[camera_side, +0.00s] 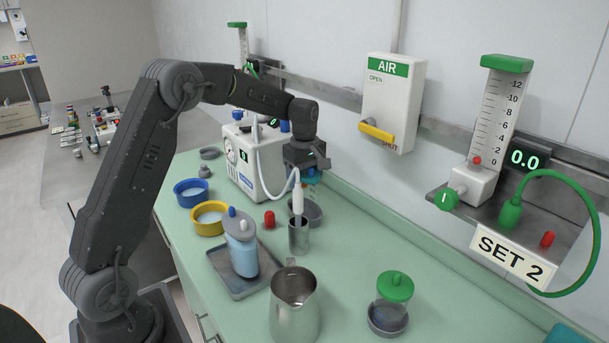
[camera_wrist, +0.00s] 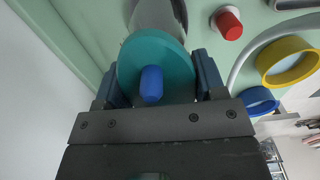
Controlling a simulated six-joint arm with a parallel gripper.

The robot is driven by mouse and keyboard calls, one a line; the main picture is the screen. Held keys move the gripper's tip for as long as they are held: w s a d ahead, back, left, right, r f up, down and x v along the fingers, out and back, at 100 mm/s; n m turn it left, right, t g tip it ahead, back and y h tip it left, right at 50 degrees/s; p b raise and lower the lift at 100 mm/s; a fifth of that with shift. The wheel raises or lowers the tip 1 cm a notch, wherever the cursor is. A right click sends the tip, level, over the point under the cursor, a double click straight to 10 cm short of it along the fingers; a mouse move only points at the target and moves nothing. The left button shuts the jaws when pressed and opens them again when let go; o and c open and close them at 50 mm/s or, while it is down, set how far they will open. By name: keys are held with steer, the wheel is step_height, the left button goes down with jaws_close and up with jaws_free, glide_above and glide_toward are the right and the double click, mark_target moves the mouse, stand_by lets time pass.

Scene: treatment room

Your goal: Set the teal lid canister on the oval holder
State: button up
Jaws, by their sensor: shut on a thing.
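The teal lid canister (camera_side: 311,180) is at the back of the green counter, mostly hidden behind my gripper (camera_side: 306,162) and a white spray handle. In the wrist view its round teal lid (camera_wrist: 133,68) with a blue knob lies between my two fingers (camera_wrist: 156,74). My gripper is shut on it. A grey dish (camera_side: 314,213), which looks like the oval holder, is below the canister in the side view. A grey shape (camera_wrist: 158,14) shows past the lid in the wrist view. I cannot tell whether the canister touches the holder.
A metal cup (camera_side: 298,238) with the white handle stands just in front. A red knob (camera_side: 269,219), yellow bowl (camera_side: 197,228), blue bowl (camera_side: 178,193) and white machine (camera_side: 240,175) are left. A bottle on a tray (camera_side: 224,272), steel jug (camera_side: 293,315) and green-lid jar (camera_side: 396,286) stand nearer.

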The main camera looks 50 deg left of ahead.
steer(key=shift+f, duration=0.7)
stand_by(0.5)
steer(key=o, duration=1.1)
steer(key=shift+r, duration=0.1)
steer(key=shift+r, duration=3.4)
